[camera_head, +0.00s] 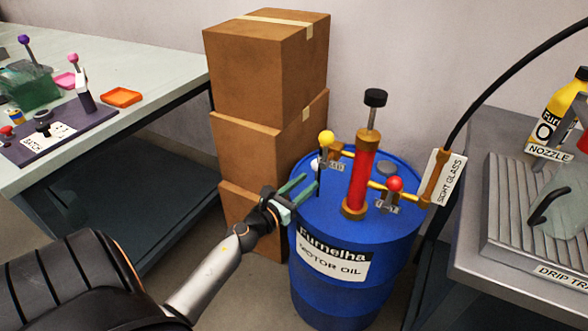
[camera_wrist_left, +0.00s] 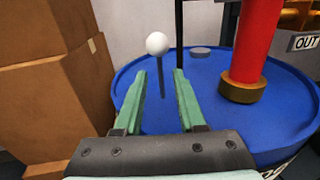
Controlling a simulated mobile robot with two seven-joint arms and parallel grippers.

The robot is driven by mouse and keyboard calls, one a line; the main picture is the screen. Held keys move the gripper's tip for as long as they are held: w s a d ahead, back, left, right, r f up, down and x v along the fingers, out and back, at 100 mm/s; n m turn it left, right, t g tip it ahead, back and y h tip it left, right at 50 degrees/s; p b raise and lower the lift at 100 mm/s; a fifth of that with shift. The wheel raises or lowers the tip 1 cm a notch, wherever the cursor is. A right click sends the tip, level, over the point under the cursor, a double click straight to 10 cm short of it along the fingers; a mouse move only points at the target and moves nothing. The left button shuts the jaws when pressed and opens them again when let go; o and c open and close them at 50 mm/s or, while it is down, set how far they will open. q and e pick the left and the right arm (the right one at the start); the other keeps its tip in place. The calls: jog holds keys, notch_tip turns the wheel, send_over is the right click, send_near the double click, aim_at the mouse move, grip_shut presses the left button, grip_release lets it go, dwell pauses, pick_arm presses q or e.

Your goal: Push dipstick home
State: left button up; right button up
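The dipstick (camera_wrist_left: 157,43) appears in the left wrist view as a white ball on a thin grey rod, upright at the blue drum's top. In the head view a small pale knob (camera_head: 315,163) at the drum's left back may be the same ball. My left gripper (camera_head: 304,186) reaches over the drum's left rim, its two green fingers apart. In the left wrist view the rod shows between the open fingers (camera_wrist_left: 160,78), apart from both; whether it is beyond their tips is unclear. The blue drum (camera_head: 330,292) reads "MOTOR OIL". My right gripper is out of view.
A red pump cylinder (camera_head: 360,180) stands on the drum, with a yellow-knobbed lever (camera_head: 326,138) and a red-knobbed lever (camera_head: 395,184) beside it. Stacked cardboard boxes (camera_head: 255,70) rise behind left. A sight glass (camera_head: 433,180) and hose are at right.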

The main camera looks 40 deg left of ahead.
pick_arm(q)
jog(key=s, duration=0.4)
jog(key=shift+s+d+f, duration=0.1)
jog(key=shift+s, duration=0.2)
jog(key=shift+d, duration=0.1)
